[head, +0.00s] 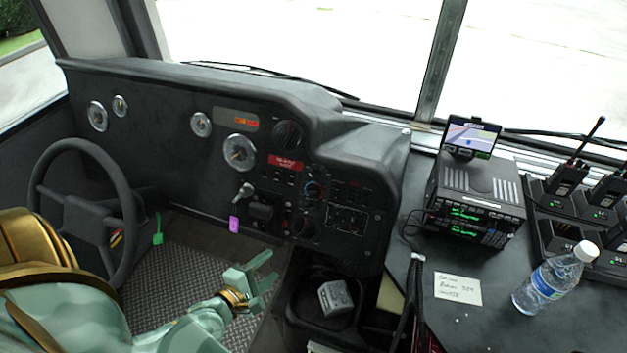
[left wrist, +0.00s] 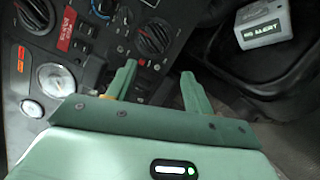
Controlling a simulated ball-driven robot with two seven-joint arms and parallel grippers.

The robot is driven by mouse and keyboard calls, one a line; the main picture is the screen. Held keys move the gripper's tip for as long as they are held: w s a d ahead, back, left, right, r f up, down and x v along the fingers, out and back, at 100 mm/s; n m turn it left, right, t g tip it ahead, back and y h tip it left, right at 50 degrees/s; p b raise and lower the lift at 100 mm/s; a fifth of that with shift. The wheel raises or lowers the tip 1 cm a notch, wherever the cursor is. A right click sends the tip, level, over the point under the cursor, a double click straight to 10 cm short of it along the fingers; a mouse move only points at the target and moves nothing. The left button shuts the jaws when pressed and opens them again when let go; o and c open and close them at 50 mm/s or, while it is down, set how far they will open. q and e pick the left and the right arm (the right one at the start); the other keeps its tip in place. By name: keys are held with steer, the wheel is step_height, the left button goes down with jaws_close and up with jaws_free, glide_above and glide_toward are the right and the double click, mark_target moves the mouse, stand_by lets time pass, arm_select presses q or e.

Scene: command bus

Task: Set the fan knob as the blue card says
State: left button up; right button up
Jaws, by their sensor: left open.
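The dash panel carries several round knobs: a large black one (head: 288,134) at the top, one with a blue and red ring (head: 313,189), and a lower black one (head: 303,226). The left wrist view shows the ringed knob (left wrist: 105,8) at the top edge and the lower black knob (left wrist: 153,37) beyond my fingers. I cannot read which is the fan knob or its setting. No blue card shows; a pale handwritten card (head: 458,288) lies on the right counter. My left gripper (head: 269,272) is open and empty, below the panel and apart from the knobs. My right gripper is not in view.
A steering wheel (head: 84,212) stands left. A key with a purple tag (head: 234,224) hangs from the dash. A grey box (head: 335,297) sits in the bin below the panel. A bottle (head: 555,279), radio stack (head: 477,200) and handheld radios (head: 570,175) occupy the counter.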

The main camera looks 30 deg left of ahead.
mark_target(312, 178)
arm_select(q)
steer(key=w+r+n+t, duration=0.35)
steer(key=r+n, duration=0.55)
steer(key=r, duration=0.4)
steer(key=shift+y, duration=0.4)
steer(key=w, duration=1.1)
steer(key=w+b, duration=0.1)
steer(key=w, duration=0.4)
steer(key=shift+w+a+f, duration=0.1)
steer(key=shift+w+a, duration=0.05)
steer(key=shift+a, duration=0.15)
steer(key=c, duration=1)
